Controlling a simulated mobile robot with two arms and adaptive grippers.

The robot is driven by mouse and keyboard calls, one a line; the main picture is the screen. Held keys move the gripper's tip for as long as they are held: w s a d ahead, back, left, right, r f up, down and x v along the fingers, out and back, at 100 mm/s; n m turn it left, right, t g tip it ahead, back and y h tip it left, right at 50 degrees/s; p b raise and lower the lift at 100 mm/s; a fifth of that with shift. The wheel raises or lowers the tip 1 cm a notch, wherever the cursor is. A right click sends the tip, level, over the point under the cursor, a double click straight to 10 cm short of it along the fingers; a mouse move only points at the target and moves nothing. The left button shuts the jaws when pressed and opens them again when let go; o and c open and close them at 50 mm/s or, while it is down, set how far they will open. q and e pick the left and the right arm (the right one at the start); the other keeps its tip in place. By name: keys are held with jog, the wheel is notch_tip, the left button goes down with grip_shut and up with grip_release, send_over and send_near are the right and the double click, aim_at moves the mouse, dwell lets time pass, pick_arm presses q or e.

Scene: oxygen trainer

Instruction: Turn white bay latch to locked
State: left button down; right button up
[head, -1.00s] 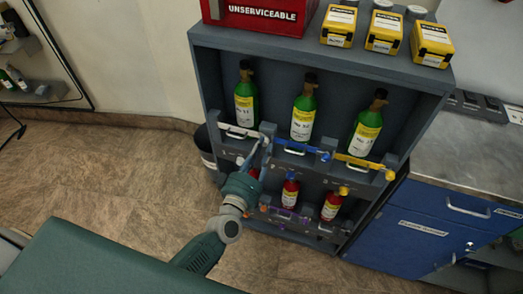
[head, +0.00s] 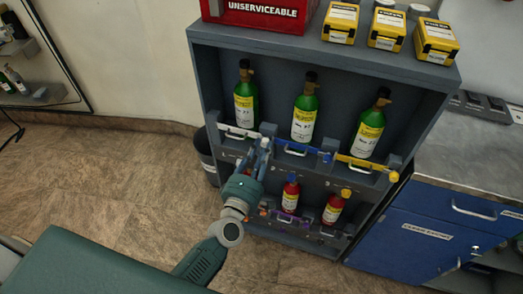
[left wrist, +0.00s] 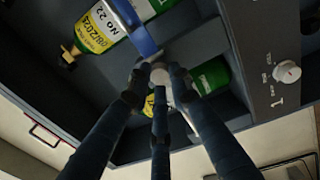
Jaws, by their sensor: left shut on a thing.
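The white bay latch (head: 238,131) is a white bar lying nearly level across the front of the left upper bay, in front of a green bottle (head: 245,95). My left gripper (head: 264,146) is at the bar's right end. In the left wrist view its dark fingers (left wrist: 160,84) are closed around a pale round knob (left wrist: 159,74), which they partly cover. The pale bar runs behind the fingers, so its exact angle is hard to read there. My right gripper is not in view.
The blue latch (head: 298,149) starts close to the right of my left gripper, and the yellow latch (head: 362,163) is beyond it. Red bottles (head: 290,194) stand in the lower bays. A green padded surface (head: 90,270) is at lower left.

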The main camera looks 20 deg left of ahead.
pick_arm(q)
jog(key=shift+s+d+f, duration=0.15)
jog(key=shift+d+f, duration=0.15)
jog(key=c, duration=1.6)
grip_release()
jog(key=shift+o, duration=0.2)
jog(key=s, duration=1.2)
jog(key=shift+a, duration=0.2)
jog(key=shift+w, duration=0.1)
